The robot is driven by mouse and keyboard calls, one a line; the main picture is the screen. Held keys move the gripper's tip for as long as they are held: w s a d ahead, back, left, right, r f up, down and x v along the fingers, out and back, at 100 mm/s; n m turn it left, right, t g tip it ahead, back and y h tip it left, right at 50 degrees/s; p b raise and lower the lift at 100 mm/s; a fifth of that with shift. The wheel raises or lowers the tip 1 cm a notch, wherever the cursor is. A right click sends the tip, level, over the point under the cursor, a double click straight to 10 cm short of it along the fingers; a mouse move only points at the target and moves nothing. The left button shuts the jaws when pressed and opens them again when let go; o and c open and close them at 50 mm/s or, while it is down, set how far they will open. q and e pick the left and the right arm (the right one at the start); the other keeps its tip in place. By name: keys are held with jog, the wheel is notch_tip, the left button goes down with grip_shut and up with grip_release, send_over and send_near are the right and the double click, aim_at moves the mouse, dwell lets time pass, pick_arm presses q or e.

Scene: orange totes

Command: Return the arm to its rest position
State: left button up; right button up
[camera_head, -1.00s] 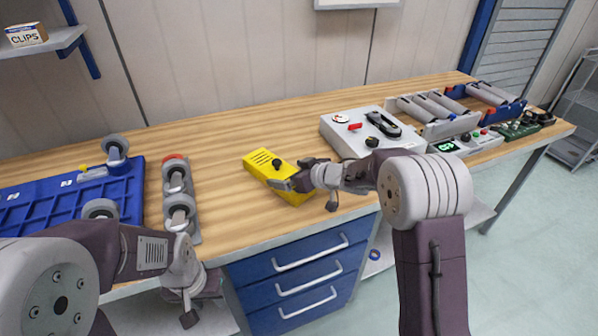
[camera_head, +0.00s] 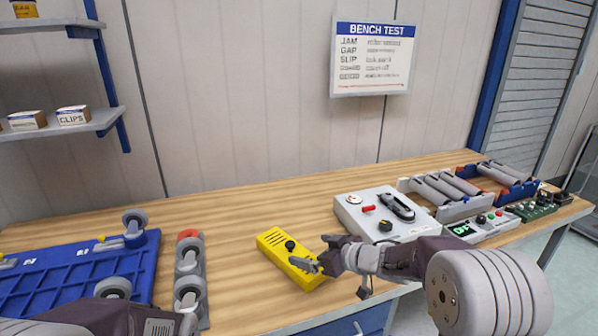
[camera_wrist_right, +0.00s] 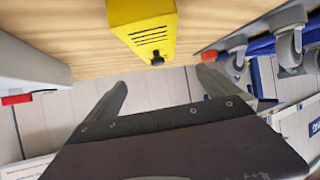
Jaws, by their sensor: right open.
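My right gripper (camera_head: 312,262) is open and empty at the end of the right arm. In the head view its fingers overlap the right part of a yellow box (camera_head: 272,243) with a black knob, which sits on the wooden bench (camera_head: 230,215). In the right wrist view the two dark fingers are spread apart (camera_wrist_right: 160,92). The yellow box (camera_wrist_right: 145,22) shows beyond them, with nothing between the fingers. Part of my left arm shows at the bottom left of the head view; its gripper is cut off below the frame.
A grey control box (camera_head: 350,222) stands right of the yellow box. Rollers (camera_head: 450,190) and a small panel (camera_head: 490,228) lie farther right. A blue caster plate (camera_head: 60,280) and a grey caster strip (camera_head: 190,262) lie left. The back middle of the bench is clear.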

notch_tip(320, 180, up, 7)
jog(key=s+d+m+t+p, duration=0.1)
jog(key=m+p, duration=0.1)
jog(key=p, duration=0.1)
jog(key=s+d+f+m+h+p, duration=0.2)
jog(key=s+d+m+h+p, duration=0.1)
jog(key=s+d+m+h, duration=0.4)
pick_arm(q)
notch_tip(320, 180, up, 8)
pick_arm(e)
jog(key=s+d+f+g, duration=0.2)
jog(key=s+f+g, duration=0.2)
jog(key=s, duration=0.5)
jog(key=s+d+f+g, duration=0.2)
jog(key=s+f+g, duration=0.3)
jog(key=s, duration=0.5)
jog(key=shift+f+h, duration=0.4)
jog(key=shift+f, duration=0.45)
